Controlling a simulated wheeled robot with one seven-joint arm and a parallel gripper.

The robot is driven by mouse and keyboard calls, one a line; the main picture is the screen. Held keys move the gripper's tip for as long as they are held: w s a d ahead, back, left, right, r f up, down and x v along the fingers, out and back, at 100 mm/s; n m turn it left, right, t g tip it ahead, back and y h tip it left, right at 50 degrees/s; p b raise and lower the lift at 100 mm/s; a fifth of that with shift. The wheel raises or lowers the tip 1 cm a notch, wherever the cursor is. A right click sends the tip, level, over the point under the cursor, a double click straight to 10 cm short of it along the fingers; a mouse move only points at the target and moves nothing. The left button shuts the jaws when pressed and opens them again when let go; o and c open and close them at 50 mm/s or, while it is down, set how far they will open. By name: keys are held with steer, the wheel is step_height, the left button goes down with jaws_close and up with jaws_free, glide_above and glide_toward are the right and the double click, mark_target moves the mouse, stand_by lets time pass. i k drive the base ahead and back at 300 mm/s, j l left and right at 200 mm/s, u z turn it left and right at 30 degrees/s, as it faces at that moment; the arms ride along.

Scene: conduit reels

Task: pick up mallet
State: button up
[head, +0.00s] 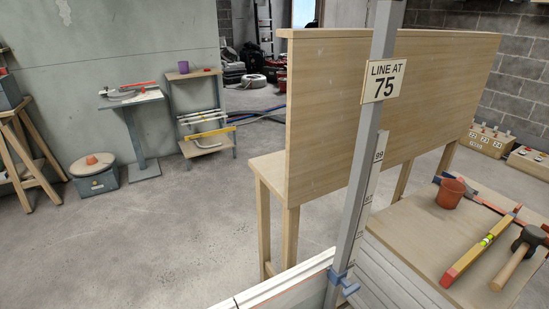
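The mallet (515,264) lies on a wooden table top (415,235) at the lower right of the head view. It has a pale wooden handle pointing toward the lower left and a dark head (531,237) near the right edge of the picture. A yellow and red spirit level (483,246) lies just left of it, roughly parallel to the handle. My gripper is not in view.
A terracotta-coloured cup (450,193) and a red and blue bar (480,196) are on the same table. A tall grey post (362,160) with a "LINE AT 75" sign (384,80) and a wooden panel (400,100) stand left of it. The floor at left (170,240) is clear.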

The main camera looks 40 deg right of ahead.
mark_target(531, 236)
steer(key=j+z, duration=0.1)
steer(key=z, duration=0.95)
steer(key=l+z, duration=0.1)
steer(key=z, duration=1)
steer(key=u, duration=0.45)
steer(key=l+u, duration=0.1)
steer(key=u, duration=1.3)
steer(key=k+u, duration=0.1)
steer(key=u, duration=0.85)
steer(key=k+l+z, duration=0.1)
steer(key=z, duration=2.4)
steer(key=k+l, duration=0.05)
steer(key=l, duration=0.1)
